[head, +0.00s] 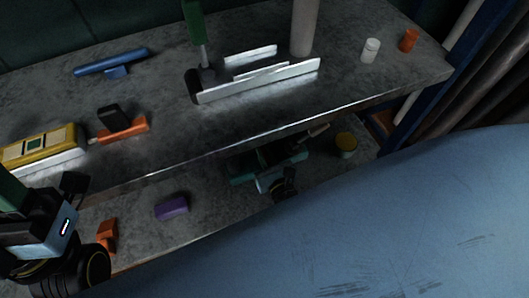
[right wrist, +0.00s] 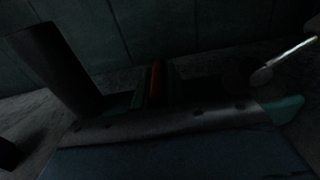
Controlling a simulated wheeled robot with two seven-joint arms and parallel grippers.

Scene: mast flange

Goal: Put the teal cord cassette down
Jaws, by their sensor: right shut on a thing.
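In the head view my right gripper (head: 274,158) is under the front edge of the upper shelf, over the lower shelf, and is dark and partly hidden. Teal parts show around it; the left one seems to be the teal cord cassette (head: 243,173), in its grip. I cannot tell whether the cassette touches the lower shelf. The right wrist view is very dark: a grey bar crosses it, a teal end (right wrist: 285,108) shows at right, and a red piece (right wrist: 156,80) stands in the middle. My left arm is at the lower left; its gripper (head: 73,184) is dark, its fingers unclear.
The lower shelf holds a purple block (head: 172,207), an orange block (head: 107,233) and a yellow-topped jar (head: 346,143). The upper shelf (head: 160,95) overhangs it, carrying metal rails (head: 262,80), a blue tool (head: 112,63) and a yellow case (head: 42,148). Bare lower shelf shows around the purple block.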

